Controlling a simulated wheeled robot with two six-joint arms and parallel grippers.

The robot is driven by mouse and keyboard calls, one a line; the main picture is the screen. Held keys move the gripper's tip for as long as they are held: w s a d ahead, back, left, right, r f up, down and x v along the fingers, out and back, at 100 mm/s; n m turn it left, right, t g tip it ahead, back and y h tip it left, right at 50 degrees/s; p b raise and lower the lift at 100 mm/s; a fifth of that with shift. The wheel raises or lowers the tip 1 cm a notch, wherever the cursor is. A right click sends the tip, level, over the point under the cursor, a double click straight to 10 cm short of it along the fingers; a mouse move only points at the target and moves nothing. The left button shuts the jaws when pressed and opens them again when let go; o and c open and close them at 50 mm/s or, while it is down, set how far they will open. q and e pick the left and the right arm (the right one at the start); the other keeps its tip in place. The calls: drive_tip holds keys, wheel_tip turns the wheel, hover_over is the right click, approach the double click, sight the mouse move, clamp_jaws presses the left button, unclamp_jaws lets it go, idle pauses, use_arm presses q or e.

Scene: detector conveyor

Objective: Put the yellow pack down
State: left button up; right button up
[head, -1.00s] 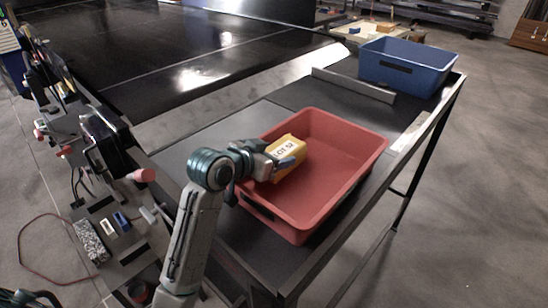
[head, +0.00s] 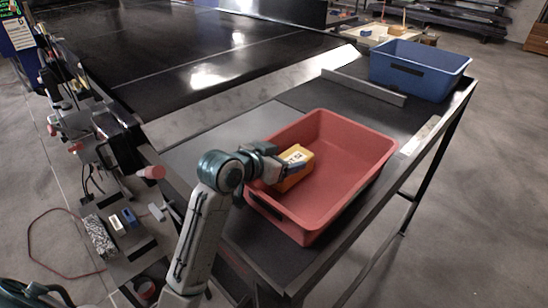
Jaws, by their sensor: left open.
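The yellow pack (head: 296,172) has a white label with dark print. It is inside the red bin (head: 352,190), near the bin's left wall, and seems to rest on its floor. My left gripper (head: 290,170) reaches over the bin's left rim and is open, with its fingers at the pack. The gripper hides part of the pack, and I cannot tell whether the fingers touch it. My right gripper is not in view.
The red bin stands on a dark table (head: 412,116). A blue bin (head: 420,72) stands at the table's far end, behind a low grey bar (head: 364,86). A wide black conveyor (head: 190,50) lies beyond. The red bin's right part is empty.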

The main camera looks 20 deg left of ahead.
use_arm(q)
drive_tip(key=v, duration=1.2)
drive_tip(key=shift+r, duration=0.45)
drive_tip(key=shift+f, duration=0.15)
